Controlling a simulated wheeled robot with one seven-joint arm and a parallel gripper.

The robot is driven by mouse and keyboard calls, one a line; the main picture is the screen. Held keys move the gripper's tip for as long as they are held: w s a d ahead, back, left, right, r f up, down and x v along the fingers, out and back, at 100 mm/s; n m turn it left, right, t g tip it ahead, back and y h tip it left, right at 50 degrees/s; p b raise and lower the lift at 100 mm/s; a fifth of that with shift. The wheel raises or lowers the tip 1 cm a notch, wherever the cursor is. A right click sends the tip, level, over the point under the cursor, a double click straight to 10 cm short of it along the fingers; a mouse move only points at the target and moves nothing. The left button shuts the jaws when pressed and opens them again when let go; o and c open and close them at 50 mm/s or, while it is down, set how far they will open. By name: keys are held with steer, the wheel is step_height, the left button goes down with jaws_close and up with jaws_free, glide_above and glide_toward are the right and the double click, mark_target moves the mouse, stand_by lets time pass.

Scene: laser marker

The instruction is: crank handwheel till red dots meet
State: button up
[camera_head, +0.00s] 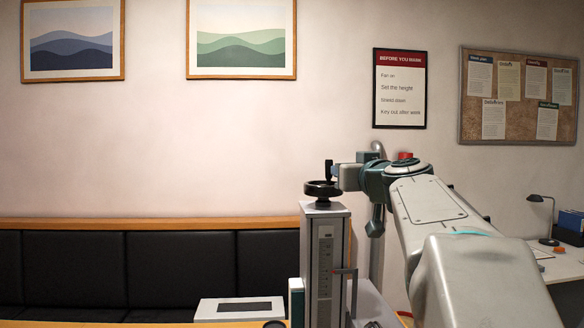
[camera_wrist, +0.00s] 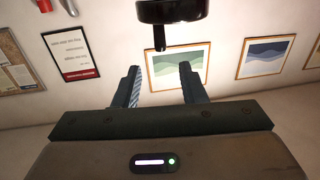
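The black handwheel (camera_head: 322,189) sits on top of a grey column (camera_head: 325,260) with a scale on its front. Its upright crank handle (camera_head: 329,168) stands on the rim. My gripper (camera_head: 340,177) reaches in from the right, at the handle's height and close to it. In the wrist view, which is upside down, the handwheel (camera_wrist: 172,10) is at the top edge and the handle (camera_wrist: 160,38) hangs from it. The two fingers of my gripper (camera_wrist: 160,72) are apart, with the handle just beyond their tips. No red dots can be made out.
A white box with a dark panel (camera_head: 240,309) lies left of the column. A black padded bench (camera_head: 130,270) runs along the wall. A desk lamp (camera_head: 542,215) stands at the right. My arm hides part of the machine behind it.

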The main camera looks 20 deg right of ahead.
mark_target(330, 166)
steer(key=w+p, duration=0.1)
steer(key=w, duration=0.3)
steer(key=w+d+p, duration=0.1)
steer(key=w+p, duration=0.1)
steer(key=w, duration=0.2)
steer(key=w+d+p, duration=0.1)
steer(key=w, duration=0.3)
steer(key=shift+w+d, duration=0.2)
steer(key=shift+w, duration=0.05)
jaws_close()
